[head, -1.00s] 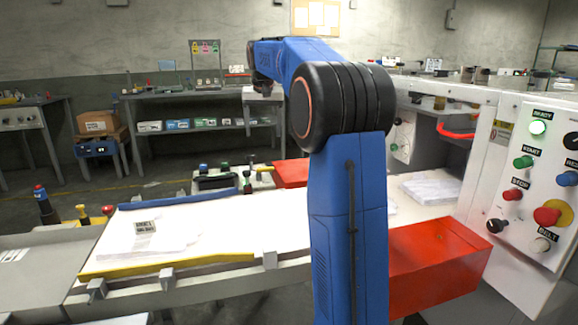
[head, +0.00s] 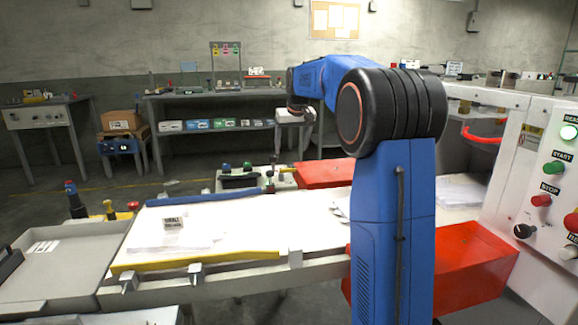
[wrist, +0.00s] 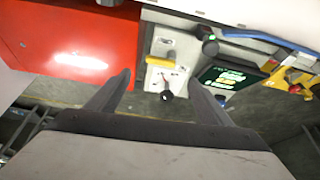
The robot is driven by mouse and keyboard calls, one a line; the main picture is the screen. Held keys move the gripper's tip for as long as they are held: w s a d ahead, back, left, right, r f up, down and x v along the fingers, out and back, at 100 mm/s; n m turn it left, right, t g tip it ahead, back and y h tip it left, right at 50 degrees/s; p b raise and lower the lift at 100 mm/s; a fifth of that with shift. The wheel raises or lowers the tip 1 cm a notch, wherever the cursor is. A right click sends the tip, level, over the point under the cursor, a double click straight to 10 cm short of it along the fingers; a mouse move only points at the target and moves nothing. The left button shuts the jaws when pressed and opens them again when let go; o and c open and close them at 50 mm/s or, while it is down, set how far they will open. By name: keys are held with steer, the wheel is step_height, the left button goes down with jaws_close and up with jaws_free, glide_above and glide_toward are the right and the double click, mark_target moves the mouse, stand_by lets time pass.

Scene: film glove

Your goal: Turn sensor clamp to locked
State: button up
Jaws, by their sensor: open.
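My gripper (wrist: 162,82) is open and empty, with its two dark fingers spread in the wrist view. In that view a small white plate (wrist: 156,83) with a yellow part and a black-knobbed lever (wrist: 167,95) shows beyond the fingertips and between them. It looks like the sensor clamp, but its marking is too small to read. The fingers appear apart from it; the exact gap cannot be told. In the head view my gripper (head: 294,116) hangs past the far side of the line, and the small white plate (head: 285,179) shows below it.
A red cover (wrist: 75,40) lies left of the plate in the wrist view. A dark box with a green display (wrist: 225,77) and a yellow-red device (wrist: 297,82) stand to the right. In the head view the white control panel (head: 550,190) is at right.

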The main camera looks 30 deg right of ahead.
steer(key=x, duration=1)
steer(key=c, duration=1)
steer(key=shift+a, duration=0.1)
